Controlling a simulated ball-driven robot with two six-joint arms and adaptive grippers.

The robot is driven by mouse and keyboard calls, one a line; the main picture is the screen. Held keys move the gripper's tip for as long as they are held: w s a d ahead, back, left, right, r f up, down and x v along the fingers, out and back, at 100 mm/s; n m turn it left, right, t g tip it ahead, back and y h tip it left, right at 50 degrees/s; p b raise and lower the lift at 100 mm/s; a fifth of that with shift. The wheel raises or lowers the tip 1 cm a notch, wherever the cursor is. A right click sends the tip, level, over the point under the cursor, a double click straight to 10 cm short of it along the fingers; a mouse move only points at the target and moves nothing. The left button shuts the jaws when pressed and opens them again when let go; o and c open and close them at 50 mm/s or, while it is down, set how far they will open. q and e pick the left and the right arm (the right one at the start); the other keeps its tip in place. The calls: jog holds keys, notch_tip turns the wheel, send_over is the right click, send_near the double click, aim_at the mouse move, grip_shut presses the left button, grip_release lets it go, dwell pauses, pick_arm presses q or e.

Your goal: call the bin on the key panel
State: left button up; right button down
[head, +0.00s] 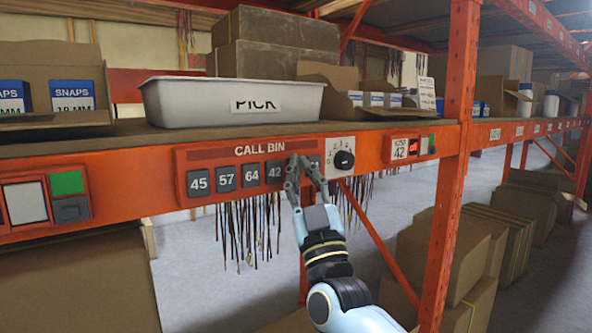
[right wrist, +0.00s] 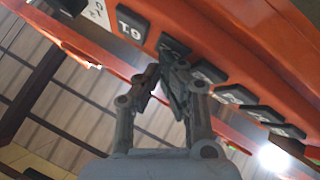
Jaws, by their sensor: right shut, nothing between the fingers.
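The call panel (head: 235,156), labelled CALL BIN, is a red plate on the orange shelf beam with a row of dark keys. The keys 45 (head: 198,183), 57 (head: 226,179), 64 (head: 251,175) and 42 (head: 274,173) are readable. My right gripper (head: 299,158) is shut and empty at the panel, just right of 42, and covers part of the row. In the right wrist view its fingertips (right wrist: 170,72) are at or just in front of a dark key (right wrist: 173,44); I cannot tell whether they touch. My left gripper is not in view.
A dial (head: 344,160) sits right of the panel, and a bin label 42 (head: 400,150) beyond it. A grey PICK tote (head: 180,100) stands on the shelf above. An orange upright (head: 445,220) stands to the right. Cords hang below the beam.

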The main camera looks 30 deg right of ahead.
jog(key=shift+s, duration=0.1)
jog(key=shift+s+p, duration=0.5)
jog(key=shift+s, duration=0.25)
jog(key=s, duration=0.1)
jog(key=s+p, duration=0.1)
jog(key=s, duration=0.1)
jog(key=s+p, duration=0.1)
jog(key=s, duration=0.1)
jog(key=shift+d, duration=0.25)
dwell(0.7)
